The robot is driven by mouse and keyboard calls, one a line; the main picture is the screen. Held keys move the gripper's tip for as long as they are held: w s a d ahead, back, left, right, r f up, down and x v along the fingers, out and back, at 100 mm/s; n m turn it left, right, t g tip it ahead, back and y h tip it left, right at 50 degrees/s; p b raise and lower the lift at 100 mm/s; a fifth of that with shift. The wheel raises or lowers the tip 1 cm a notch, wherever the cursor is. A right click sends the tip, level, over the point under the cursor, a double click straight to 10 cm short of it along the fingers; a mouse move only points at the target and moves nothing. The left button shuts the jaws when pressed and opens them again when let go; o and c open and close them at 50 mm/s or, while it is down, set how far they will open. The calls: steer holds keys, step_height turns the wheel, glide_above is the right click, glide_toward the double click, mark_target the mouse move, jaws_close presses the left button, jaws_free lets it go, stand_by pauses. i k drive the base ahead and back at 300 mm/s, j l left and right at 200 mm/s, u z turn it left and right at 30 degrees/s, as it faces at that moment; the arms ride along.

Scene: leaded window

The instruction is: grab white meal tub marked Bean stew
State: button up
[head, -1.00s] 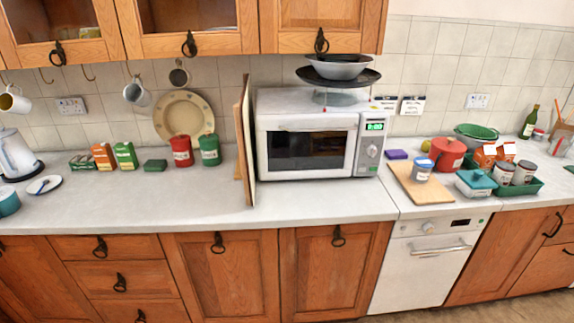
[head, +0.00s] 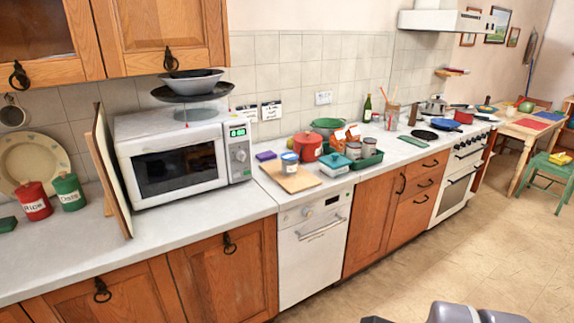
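A small white tub with a blue lid or band (head: 289,164) stands upright on a wooden chopping board (head: 299,182), on the counter right of the microwave. Its label is too small to read, so I cannot tell whether it says Bean stew. Behind it stands a red lidded pot (head: 308,147). My gripper is not in view; only a grey and dark part, likely of my own arm, shows at the bottom edge.
A microwave (head: 180,155) with bowls on top stands left of the board. A white dish with a teal lid (head: 335,164) and a green tray with jars (head: 367,160) stand to the right. A purple packet (head: 266,156) lies behind the board. The floor (head: 420,265) in front is clear.

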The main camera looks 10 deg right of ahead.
mark_target(289, 160)
steer(key=i+j+u, duration=0.1)
steer(key=i, duration=0.2)
steer(key=i+j, duration=0.1)
steer(key=i, duration=0.2)
steer(key=i+l+u, duration=0.35)
steer(key=i+l, duration=0.2)
steer(key=i, duration=0.35)
steer(key=i+l+u, duration=0.35)
steer(key=i+l, duration=0.45)
steer(key=i, duration=0.05)
